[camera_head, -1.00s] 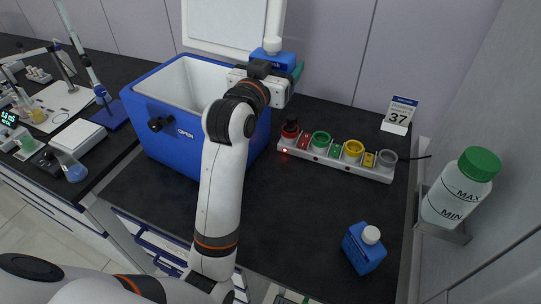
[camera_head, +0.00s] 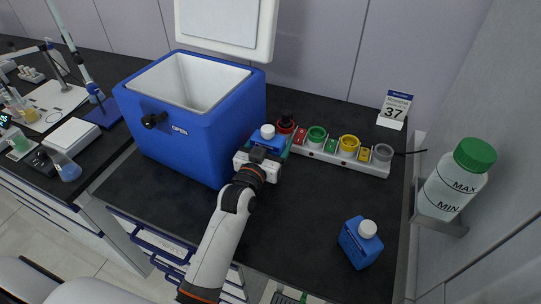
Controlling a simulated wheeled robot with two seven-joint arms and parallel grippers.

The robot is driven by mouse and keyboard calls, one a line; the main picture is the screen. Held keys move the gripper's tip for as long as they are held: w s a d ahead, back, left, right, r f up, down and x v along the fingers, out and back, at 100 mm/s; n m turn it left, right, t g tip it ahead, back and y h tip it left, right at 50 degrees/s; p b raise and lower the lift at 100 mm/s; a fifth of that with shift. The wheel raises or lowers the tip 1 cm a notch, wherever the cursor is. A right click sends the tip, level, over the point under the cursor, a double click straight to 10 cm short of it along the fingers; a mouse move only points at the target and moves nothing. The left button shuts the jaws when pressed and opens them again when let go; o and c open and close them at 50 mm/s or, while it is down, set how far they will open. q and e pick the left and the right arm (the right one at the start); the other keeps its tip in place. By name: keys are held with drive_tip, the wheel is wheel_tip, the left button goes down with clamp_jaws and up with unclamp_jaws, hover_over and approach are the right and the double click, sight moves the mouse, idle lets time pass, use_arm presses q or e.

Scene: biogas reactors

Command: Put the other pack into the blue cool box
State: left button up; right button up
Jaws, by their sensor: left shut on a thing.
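The blue cool box (camera_head: 195,140) stands on the dark bench at the left, its white-lined lid (camera_head: 225,22) raised. Its white inside shows only in part, and I see no pack there. My left gripper (camera_head: 269,146) is shut on a blue pack (camera_head: 268,137) with a white cap. It holds this pack upright just right of the box, outside it and below its rim. I cannot tell whether the pack touches the bench. Another blue pack (camera_head: 361,244) with a white cap stands on the bench at the lower right. My right gripper is not in view.
A white strip with red, green, yellow and grey round sockets (camera_head: 349,147) lies close right of the held pack. A sign reading 37 (camera_head: 394,109) stands behind. A green-capped bottle (camera_head: 456,180) is in a wall holder at right. The middle bench is clear.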

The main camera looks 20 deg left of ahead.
use_arm(q)
drive_tip(key=shift+f, duration=2.25)
drive_tip(key=shift+f, duration=0.1)
drive_tip(key=o, duration=1.3)
drive_tip(key=shift+c, duration=0.2)
